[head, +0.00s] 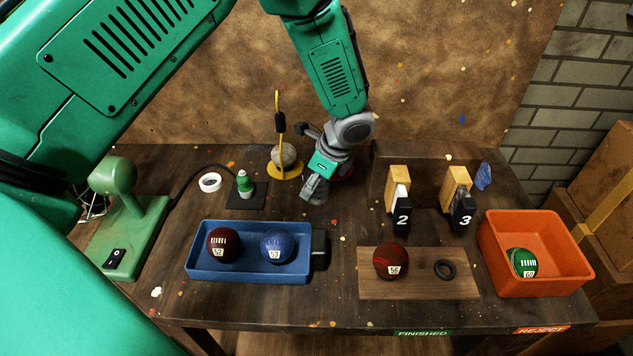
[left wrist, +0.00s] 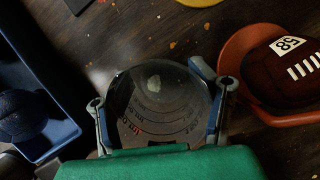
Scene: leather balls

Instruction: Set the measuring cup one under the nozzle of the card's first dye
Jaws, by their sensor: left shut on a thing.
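My left gripper (head: 316,190) hangs over the middle of the table in the head view. In the left wrist view its two fingers (left wrist: 160,100) are shut on a clear measuring cup (left wrist: 155,90) with printed markings, one finger on each side. The cup is not clearly distinguishable in the head view. Two wooden holders with black fronts marked 2 (head: 402,219) and 3 (head: 463,214) stand to the right of the gripper. I cannot make out a holder marked 1, a card or a nozzle tip. My right gripper is not in view.
A blue tray (head: 250,279) holds two balls. A wooden board (head: 420,289) carries a ball and a black ring. An orange bin (head: 540,283) holds a green ball. In the left wrist view, a brown ball marked 58 (left wrist: 285,75) sits in an orange dish (left wrist: 236,62), right of the cup.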

